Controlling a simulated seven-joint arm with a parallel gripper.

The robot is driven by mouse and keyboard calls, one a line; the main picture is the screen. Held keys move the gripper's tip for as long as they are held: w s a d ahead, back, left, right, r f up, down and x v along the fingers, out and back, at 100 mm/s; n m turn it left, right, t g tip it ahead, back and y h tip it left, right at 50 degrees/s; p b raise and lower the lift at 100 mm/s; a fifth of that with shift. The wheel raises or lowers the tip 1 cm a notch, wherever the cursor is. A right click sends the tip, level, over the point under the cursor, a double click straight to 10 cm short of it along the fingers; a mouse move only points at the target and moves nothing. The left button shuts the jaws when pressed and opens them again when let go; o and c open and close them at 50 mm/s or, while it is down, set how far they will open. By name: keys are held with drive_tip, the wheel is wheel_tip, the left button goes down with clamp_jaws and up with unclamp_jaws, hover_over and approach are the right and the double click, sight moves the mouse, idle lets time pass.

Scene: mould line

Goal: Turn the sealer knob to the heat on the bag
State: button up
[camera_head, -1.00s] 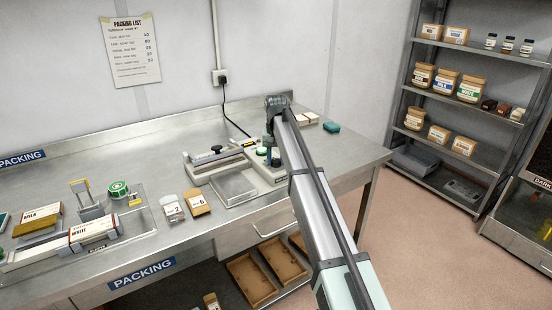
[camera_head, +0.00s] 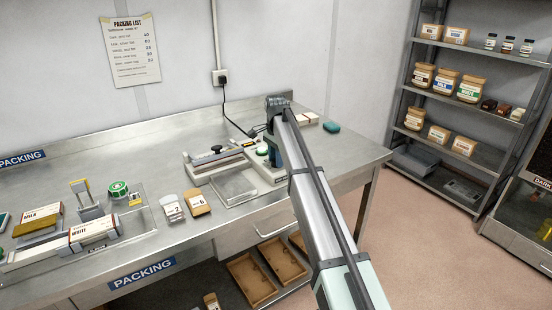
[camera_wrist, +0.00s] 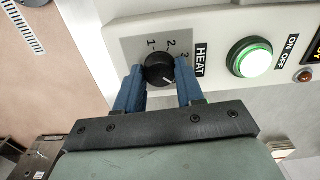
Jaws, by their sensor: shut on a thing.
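The sealer (camera_head: 268,178) stands on the steel bench, with its plate in front. In the wrist view its black heat knob (camera_wrist: 158,72) sits on a grey dial marked 1, 2 and 3 beside the word HEAT. My gripper (camera_wrist: 159,76) has its blue fingers on either side of the knob and is shut on it. A pale mark shows on the knob's lower right; I cannot tell for sure which number it stands for. In the head view my arm hides the knob. A white bag (camera_head: 172,208) reading 2 and a brown bag (camera_head: 197,202) reading 6 stand left of the sealer.
A lit green ON/OFF button (camera_wrist: 249,57) and a small red lamp (camera_wrist: 304,76) are beside the dial. A teal block (camera_head: 331,127) lies behind my arm.

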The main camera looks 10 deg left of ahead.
drive_tip(key=m, duration=0.5)
drive_tip(key=shift+m, duration=0.3)
drive_tip(key=m, duration=0.5)
drive_tip(key=shift+m, duration=0.4)
drive_tip(key=o, duration=1)
drive_tip(key=shift+o, duration=0.2)
drive_tip(key=shift+r, duration=0.1)
wheel_tip(320, 180, up, 14)
